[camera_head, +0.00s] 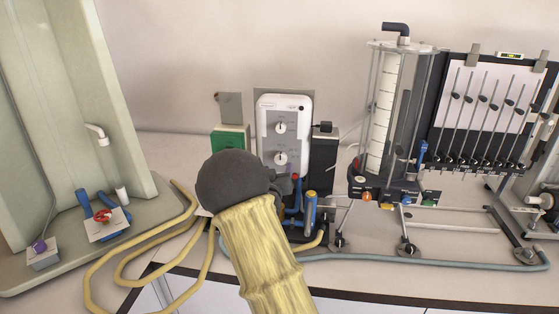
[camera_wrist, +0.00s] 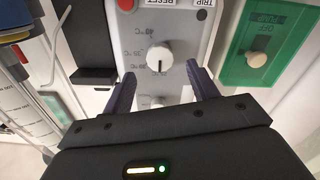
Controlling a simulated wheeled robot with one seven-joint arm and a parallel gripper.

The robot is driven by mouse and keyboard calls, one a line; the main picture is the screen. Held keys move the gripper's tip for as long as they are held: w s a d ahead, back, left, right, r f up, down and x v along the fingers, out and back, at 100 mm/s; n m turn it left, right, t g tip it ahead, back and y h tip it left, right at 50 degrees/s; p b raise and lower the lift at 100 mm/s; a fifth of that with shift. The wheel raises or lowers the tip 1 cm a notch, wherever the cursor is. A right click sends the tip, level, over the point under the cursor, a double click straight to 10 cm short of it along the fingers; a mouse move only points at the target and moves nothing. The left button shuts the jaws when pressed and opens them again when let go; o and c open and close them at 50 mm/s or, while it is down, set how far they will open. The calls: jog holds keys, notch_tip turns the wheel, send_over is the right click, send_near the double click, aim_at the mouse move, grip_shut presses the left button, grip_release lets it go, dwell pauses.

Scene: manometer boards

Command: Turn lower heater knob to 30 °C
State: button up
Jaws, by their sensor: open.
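The lower heater knob (camera_head: 281,158) is a white round knob on the light grey heater panel, below the upper knob (camera_head: 281,128). The wrist view shows the panel upside down, with the lower knob (camera_wrist: 160,54) near the top, its dark pointer line toward the picture bottom, and °C marks beside it. The upper knob (camera_wrist: 157,102) is partly hidden behind my gripper body. My gripper (camera_wrist: 161,80) is open and empty. Its two dark fingers stand left and right of the panel's middle, pointing toward the lower knob; contact is not visible.
A green pump switch box (camera_head: 229,138) stands left of the heater panel. Blue and yellow-capped pipe fittings (camera_head: 310,205) sit close below it. A clear cylinder stand (camera_head: 385,110) and manometer board (camera_head: 490,100) are to the right. Yellow hoses (camera_head: 120,262) lie on the left bench.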

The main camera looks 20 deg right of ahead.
aim_at(280, 161)
jog(key=p+x, duration=0.1)
jog(key=x, duration=0.4)
jog(key=shift+w, duration=0.15)
jog(key=c, duration=1)
